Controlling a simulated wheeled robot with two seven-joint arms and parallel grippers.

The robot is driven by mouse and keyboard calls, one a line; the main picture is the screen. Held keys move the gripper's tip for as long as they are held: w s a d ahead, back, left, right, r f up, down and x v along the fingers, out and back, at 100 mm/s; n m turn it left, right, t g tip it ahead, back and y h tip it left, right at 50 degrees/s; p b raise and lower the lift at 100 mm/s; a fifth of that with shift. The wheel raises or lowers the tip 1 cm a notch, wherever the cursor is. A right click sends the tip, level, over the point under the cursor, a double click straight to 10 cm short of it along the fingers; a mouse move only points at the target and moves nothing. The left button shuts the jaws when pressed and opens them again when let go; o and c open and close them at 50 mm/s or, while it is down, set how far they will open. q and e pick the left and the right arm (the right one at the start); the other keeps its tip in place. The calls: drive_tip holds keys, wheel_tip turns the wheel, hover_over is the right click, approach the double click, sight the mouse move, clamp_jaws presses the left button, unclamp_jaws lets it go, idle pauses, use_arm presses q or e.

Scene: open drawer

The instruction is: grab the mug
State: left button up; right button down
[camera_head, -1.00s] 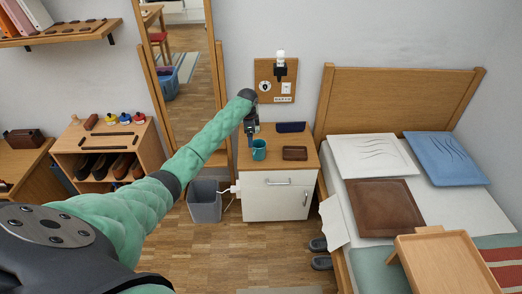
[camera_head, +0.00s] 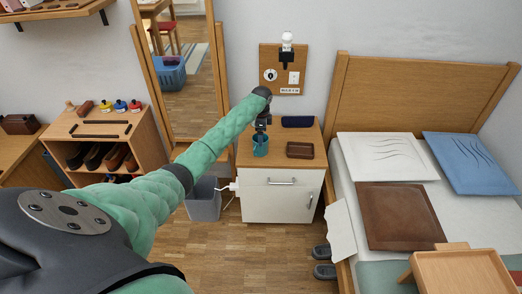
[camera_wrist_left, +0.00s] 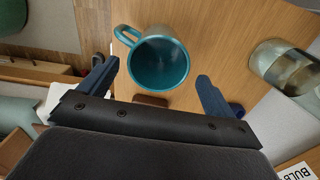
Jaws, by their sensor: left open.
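The teal mug (camera_head: 260,149) stands on the wooden top of the white nightstand (camera_head: 246,156). In the left wrist view the mug (camera_wrist_left: 158,62) is seen from above, empty, with its handle toward the upper left. My left gripper (camera_head: 262,133) is directly above the mug and hides part of its rim in the head view. Its two dark blue fingers (camera_wrist_left: 158,85) are open and spread wider than the mug, with nothing held. I cannot tell whether the fingertips are below the rim. My right gripper is not in view.
A brown tray (camera_head: 300,150) lies right of the mug, and a dark blue case (camera_head: 298,122) lies behind it. A wall board with a bulb (camera_head: 287,42) hangs above. A bin (camera_head: 203,203) stands left of the nightstand, and the bed (camera_head: 345,165) is to the right.

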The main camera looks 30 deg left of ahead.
use_arm(q)
wheel_tip(320, 180, down, 2)
drive_tip(key=shift+f, duration=0.15)
drive_tip(key=f, duration=0.1)
drive_tip(key=f+p, duration=0.1)
drive_tip(key=f, duration=0.2)
drive_tip(key=shift+s+a+f, duration=0.2)
drive_tip(key=shift+s+f, duration=0.05)
drive_tip(key=shift+f, duration=0.55)
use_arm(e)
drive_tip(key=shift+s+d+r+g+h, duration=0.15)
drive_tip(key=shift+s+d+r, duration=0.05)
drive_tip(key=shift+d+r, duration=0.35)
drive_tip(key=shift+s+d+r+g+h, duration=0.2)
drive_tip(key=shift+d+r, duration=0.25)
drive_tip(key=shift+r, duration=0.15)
use_arm(q)
drive_tip(key=c, duration=1.3)
drive_tip(key=shift+o, duration=0.2)
drive_tip(key=shift+r, duration=0.15)
